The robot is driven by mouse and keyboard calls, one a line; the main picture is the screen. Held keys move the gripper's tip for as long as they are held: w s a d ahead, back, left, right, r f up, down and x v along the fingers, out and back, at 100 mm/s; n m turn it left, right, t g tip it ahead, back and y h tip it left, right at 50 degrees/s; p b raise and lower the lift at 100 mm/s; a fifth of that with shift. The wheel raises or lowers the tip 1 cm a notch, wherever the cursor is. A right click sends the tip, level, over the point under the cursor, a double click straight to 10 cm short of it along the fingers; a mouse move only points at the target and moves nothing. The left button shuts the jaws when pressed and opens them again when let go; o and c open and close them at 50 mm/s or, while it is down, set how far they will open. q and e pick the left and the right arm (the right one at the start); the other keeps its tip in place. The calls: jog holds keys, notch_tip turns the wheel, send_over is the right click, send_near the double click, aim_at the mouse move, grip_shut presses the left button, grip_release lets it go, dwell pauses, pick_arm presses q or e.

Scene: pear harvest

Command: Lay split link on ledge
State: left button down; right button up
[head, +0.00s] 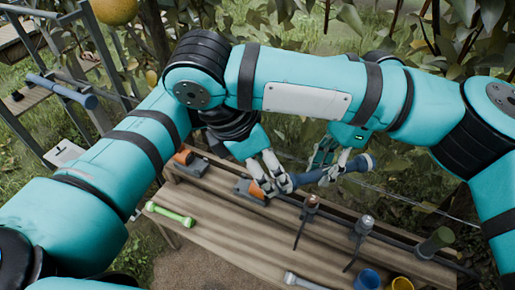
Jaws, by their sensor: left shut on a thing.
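My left gripper (278,184) is low over the wooden bench (225,238), with its pale fingers closed at the left end of a dark blue bar (352,166). The bar is tilted up to the right and ends in a wider knob. My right gripper (335,172) is close beside it, with its fingers at the bar's middle; whether they grip is unclear. I cannot tell for sure that this bar is the split link. A narrow raised ledge (215,181) runs along the back of the bench, partly hidden by my grippers.
Orange-and-grey blocks (190,162) (246,190) sit on the ledge. Branches hang behind. The bench's left middle is clear.

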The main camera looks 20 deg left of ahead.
jog(key=x, duration=0.6)
jog(key=c, duration=1.1)
pick_arm(q)
jog(key=c, duration=1.1)
grip_release()
pick_arm(e)
jog(key=shift+c, duration=0.8)
